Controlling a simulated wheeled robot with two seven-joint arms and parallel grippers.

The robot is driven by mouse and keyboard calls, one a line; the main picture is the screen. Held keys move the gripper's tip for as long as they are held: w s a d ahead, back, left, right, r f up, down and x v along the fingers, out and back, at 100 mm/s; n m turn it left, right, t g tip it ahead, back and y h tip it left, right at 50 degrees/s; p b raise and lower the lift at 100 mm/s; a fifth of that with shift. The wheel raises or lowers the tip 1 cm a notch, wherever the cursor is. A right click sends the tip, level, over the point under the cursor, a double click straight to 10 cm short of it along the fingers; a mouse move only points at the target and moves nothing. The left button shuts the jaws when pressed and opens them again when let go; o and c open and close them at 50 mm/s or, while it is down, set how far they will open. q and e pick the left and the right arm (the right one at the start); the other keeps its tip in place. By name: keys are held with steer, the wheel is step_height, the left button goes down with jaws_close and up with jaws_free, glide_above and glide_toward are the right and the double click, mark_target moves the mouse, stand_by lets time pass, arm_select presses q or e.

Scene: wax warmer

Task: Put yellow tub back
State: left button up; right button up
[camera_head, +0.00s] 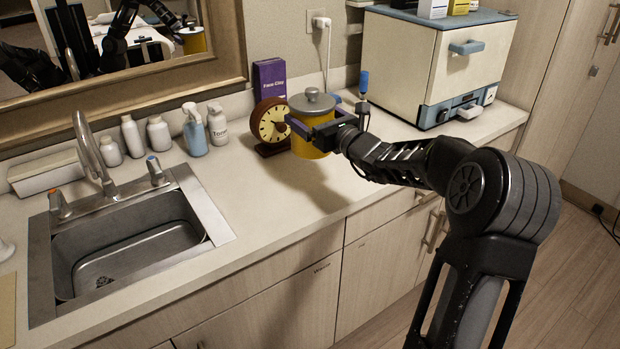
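The yellow tub (313,147) has a grey upper part and a grey knobbed lid (312,101). It is upright at the back of the counter, just right of and partly in front of the round brown clock (270,125). My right gripper (312,118) reaches it from the right, with its purple-tipped fingers on both sides of the tub's upper part, and looks shut on it. I cannot tell whether the tub's base touches the counter. My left gripper is not in view.
A purple box (269,79) stands behind the clock. A white and blue warmer cabinet (435,65) is at the back right. Several bottles (158,133) and a sink (130,245) are on the left. The counter (270,205) in front of the tub is clear.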

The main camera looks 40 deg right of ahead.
mark_target(312, 151)
steer(key=shift+w+f, duration=0.1)
steer(key=shift+f, duration=2.75)
step_height(312, 151, down, 3)
steer(key=shift+f+p, duration=0.15)
steer(key=shift+p, duration=0.25)
steer(key=shift+f, duration=0.25)
steer(key=o, duration=1.8)
steer(key=shift+f, duration=0.3)
steer(key=shift+c, duration=0.2)
steer(key=shift+a, duration=0.1)
steer(key=s+b, duration=0.1)
steer(key=s, duration=1.1)
steer(key=shift+s+a+b, duration=0.1)
steer(key=shift+b, duration=0.3)
